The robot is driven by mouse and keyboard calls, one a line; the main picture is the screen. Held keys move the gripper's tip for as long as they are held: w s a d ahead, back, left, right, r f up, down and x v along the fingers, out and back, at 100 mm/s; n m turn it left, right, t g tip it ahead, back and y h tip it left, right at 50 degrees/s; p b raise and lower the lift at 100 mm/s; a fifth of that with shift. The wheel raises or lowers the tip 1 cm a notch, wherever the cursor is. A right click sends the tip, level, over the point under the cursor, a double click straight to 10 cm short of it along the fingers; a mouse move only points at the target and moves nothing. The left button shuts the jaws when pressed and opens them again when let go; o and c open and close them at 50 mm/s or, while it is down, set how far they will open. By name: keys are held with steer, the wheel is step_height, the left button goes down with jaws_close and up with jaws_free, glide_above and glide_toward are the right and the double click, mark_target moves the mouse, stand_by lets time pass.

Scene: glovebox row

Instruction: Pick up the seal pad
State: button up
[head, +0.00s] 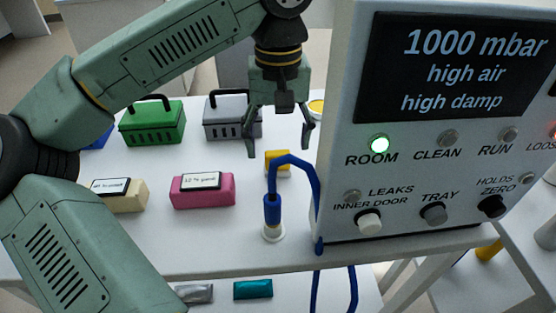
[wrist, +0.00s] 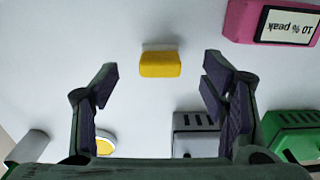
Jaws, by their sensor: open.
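A small yellow block (head: 283,170), which I take to be the seal pad though no label shows, lies on the white table below my gripper. In the head view the blue hose partly covers it. In the wrist view the yellow block (wrist: 160,65) shows whole, ahead of my fingers and roughly centred between them. My gripper (head: 279,151) is open and empty, pointing down above the table, apart from the block. Both spread fingers also show in the wrist view.
A blue hose (head: 293,158) arches beside the block to the control box (head: 420,185) close at right. A pink box (head: 203,194), a cream box (head: 120,198), a green case (head: 152,125) and a grey case (head: 232,122) stand left. A yellow round thing (head: 316,107) lies behind.

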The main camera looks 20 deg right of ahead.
mark_target(278, 152)
steer(key=shift+w+d+f+p, duration=0.1)
steer(key=shift+w+f+p, duration=0.1)
steer(key=shift+f, duration=0.7)
steer(key=shift+w+a+f+p, duration=0.1)
steer(key=shift+f+p, duration=0.15)
steer(key=shift+f, duration=0.65)
steer(key=shift+w+d+f+p, duration=0.1)
steer(key=shift+f+p, duration=0.1)
steer(key=shift+f, duration=0.7)
steer(key=shift+c, duration=0.4)
steer(key=c, duration=1.1)
steer(key=shift+c, duration=0.2)
step_height(278, 152, up, 10)
steer(key=shift+r+b, duration=0.1)
steer(key=shift+b, duration=0.45)
